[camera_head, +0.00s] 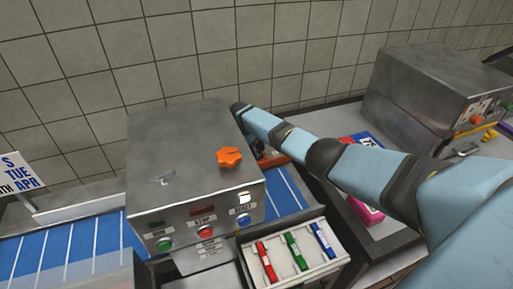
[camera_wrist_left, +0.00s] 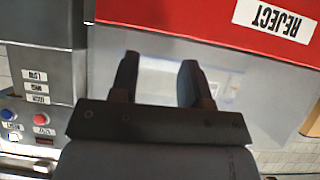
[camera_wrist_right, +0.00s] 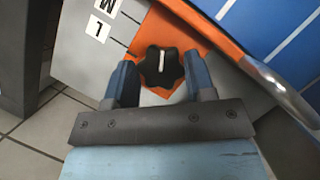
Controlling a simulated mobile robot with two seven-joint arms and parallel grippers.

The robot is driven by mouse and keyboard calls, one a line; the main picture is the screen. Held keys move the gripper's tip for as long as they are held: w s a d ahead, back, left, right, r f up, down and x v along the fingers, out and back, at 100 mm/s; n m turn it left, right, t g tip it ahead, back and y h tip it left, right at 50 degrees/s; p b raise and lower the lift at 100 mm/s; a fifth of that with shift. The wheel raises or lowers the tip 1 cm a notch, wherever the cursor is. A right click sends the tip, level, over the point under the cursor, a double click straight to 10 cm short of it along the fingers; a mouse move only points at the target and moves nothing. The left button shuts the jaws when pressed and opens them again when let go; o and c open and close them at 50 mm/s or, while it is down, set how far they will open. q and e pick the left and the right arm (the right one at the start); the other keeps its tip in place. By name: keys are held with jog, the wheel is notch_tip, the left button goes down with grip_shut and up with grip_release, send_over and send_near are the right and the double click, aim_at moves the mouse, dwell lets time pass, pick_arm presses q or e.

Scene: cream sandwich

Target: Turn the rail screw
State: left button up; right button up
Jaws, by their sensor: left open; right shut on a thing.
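A black lobed knob (camera_wrist_right: 153,76) with a white line on top sits on an orange plate (camera_wrist_right: 195,32) in the right wrist view, and I take it for the rail screw. The fingers of my right gripper (camera_wrist_right: 162,68) stand on either side of it and are shut on it. In the head view my right arm reaches behind the grey machine, and the knob is hard to make out there. My left gripper (camera_wrist_left: 158,75) is open and empty in the left wrist view, in front of a pale panel below a red REJECT bin (camera_wrist_left: 190,15).
A grey machine (camera_head: 180,150) with an orange star knob (camera_head: 229,157) and buttons stands over the blue conveyor (camera_head: 60,250). An open drawer (camera_head: 325,268) holds red, green and blue markers. Another metal machine (camera_head: 425,85) stands at right.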

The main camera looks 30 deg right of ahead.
jog(key=shift+r+n+t+h+p, duration=0.15)
jog(key=shift+n+t+h+p, duration=0.4)
jog(key=shift+n, duration=1.05)
jog(key=o, duration=0.6)
jog(key=shift+o, duration=0.2)
notch_tip(320, 180, up, 20)
jog(key=p, duration=0.4)
